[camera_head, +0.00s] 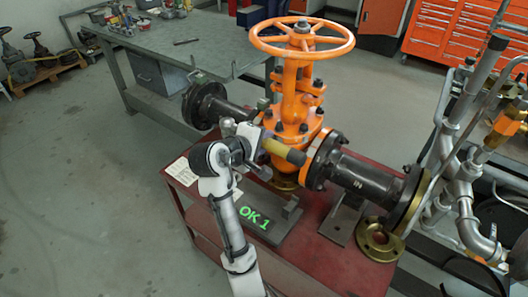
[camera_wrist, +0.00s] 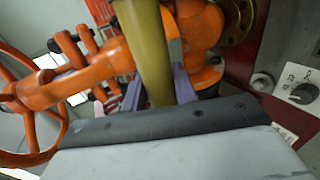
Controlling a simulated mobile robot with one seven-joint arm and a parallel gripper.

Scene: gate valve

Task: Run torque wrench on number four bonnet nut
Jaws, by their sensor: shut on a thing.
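The orange gate valve (camera_head: 297,100) stands upright on a red cart, with an orange handwheel (camera_head: 302,38) on top. Dark bonnet nuts (camera_head: 312,112) show around its bonnet flange; I cannot read which one is number four. My gripper (camera_head: 256,143) is at the valve's near left side, shut on the yellow-olive handle of the torque wrench (camera_head: 276,147), which has a dark end at the right. In the wrist view the olive wrench handle (camera_wrist: 153,45) passes between the two fingers (camera_wrist: 160,88). The wrench's working head and any contact with a nut are hidden.
A brass ring flange (camera_head: 380,243) lies at the cart's right. Grey pipework (camera_head: 462,190) stands at the right. A workbench (camera_head: 215,50) is behind. Open floor (camera_head: 80,190) lies left.

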